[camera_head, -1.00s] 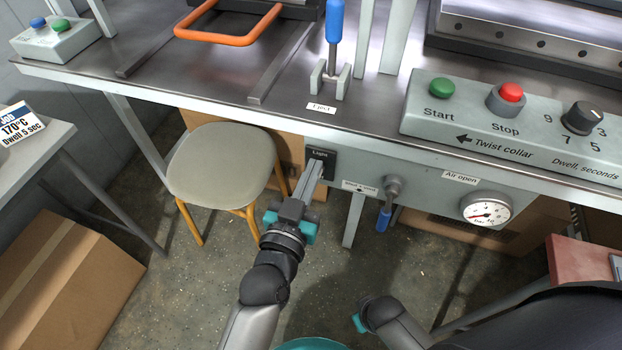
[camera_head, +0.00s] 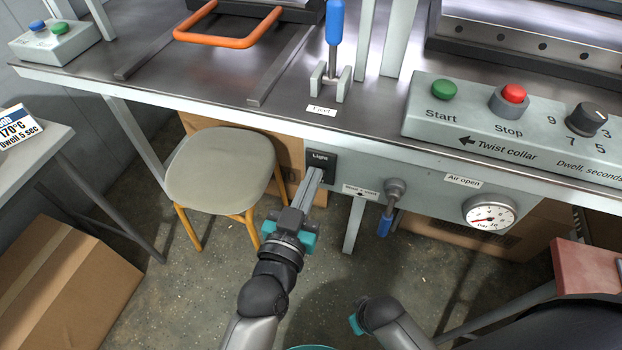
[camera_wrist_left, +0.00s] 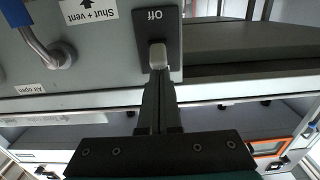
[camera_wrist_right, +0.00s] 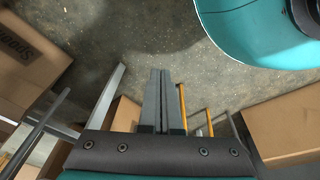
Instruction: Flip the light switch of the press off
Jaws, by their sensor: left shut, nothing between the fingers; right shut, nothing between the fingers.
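The light switch (camera_head: 321,158) is a black plate on the press's front panel, with the label "Light" at its top. In the left wrist view, which is upside down, the plate carries the word "Off" and a pale grey toggle lever (camera_wrist_left: 158,56). My left gripper (camera_head: 316,171) is shut and empty, its tips at the lower part of the switch. In the left wrist view its fingertips (camera_wrist_left: 158,76) are right at the lever; I cannot tell whether they touch. My right gripper's shut, empty fingers (camera_wrist_right: 160,74) point over the floor, away from the press.
Right of the switch are a valve with a blue handle (camera_head: 386,222) and a gauge (camera_head: 490,213). A stool (camera_head: 220,168) stands left of it. Above are the blue eject lever (camera_head: 335,22) and the Start/Stop box (camera_head: 470,125). A cardboard box (camera_head: 65,290) is at lower left.

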